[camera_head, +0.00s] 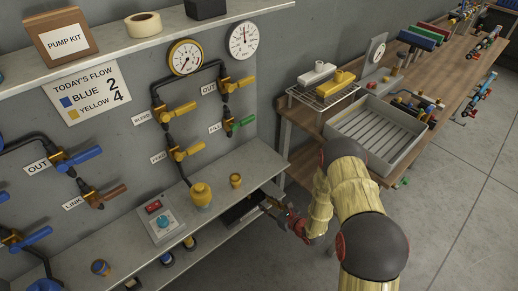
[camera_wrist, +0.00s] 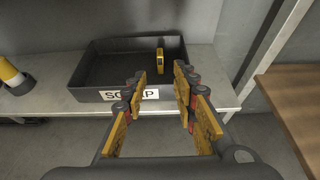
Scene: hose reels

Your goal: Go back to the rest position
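My gripper (camera_wrist: 162,90) is open and empty in the wrist view, with its two yellow-padded fingers apart. It is in front of a dark tray labelled SCRAP (camera_wrist: 90,95) on a low shelf. A small yellow item (camera_wrist: 160,60) stands inside the tray near its back right. In the head view my gripper (camera_head: 273,206) reaches in at the edge of the bench, beside the dark tray on the shelf below. My yellow-covered arm comes from the lower right and hides part of the floor and shelf.
The grey bench (camera_head: 128,240) carries a control box (camera_head: 161,222) and yellow fittings (camera_head: 201,195). Valves and gauges (camera_head: 186,57) are on the wall above. A wooden workbench (camera_head: 455,80) with a grey slatted tray (camera_head: 345,123) stands at right. The floor (camera_head: 460,200) at right is clear.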

